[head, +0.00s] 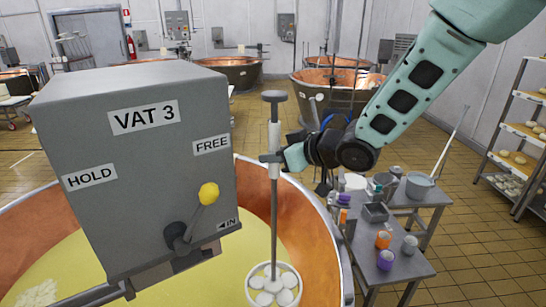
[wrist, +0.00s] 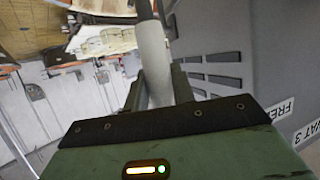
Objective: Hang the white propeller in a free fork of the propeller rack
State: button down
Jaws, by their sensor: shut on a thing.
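The white propeller (head: 272,284) is a round, openwork head at the lower end of a long upright shaft (head: 274,215). The shaft has a pale sleeve and a dark crossbar on top. The head hangs inside the near copper vat, low by its right wall; I cannot tell whether it touches the yellow liquid. My gripper (head: 271,158) is shut on the shaft, around its upper middle. In the wrist view the pale shaft (wrist: 152,65) stands between the two fingers (wrist: 158,92). I cannot make out the propeller rack for sure in either view.
The grey VAT 3 box (head: 135,160), with a yellow-knobbed lever (head: 208,194), stands close left of the shaft. The copper vat rim (head: 325,235) surrounds the shaft. A grey table (head: 400,268) with jars and pots stands to the right. Shelves (head: 520,125) and open tiled floor lie beyond.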

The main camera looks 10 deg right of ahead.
aim_at(279, 141)
jog(key=shift+s+d+r, duration=0.1)
jog(key=shift+s+r, duration=0.1)
jog(key=shift+r, duration=0.75)
jog(key=shift+s+d+r, duration=0.1)
jog(key=shift+s+r, duration=0.05)
jog(key=shift+r, duration=0.75)
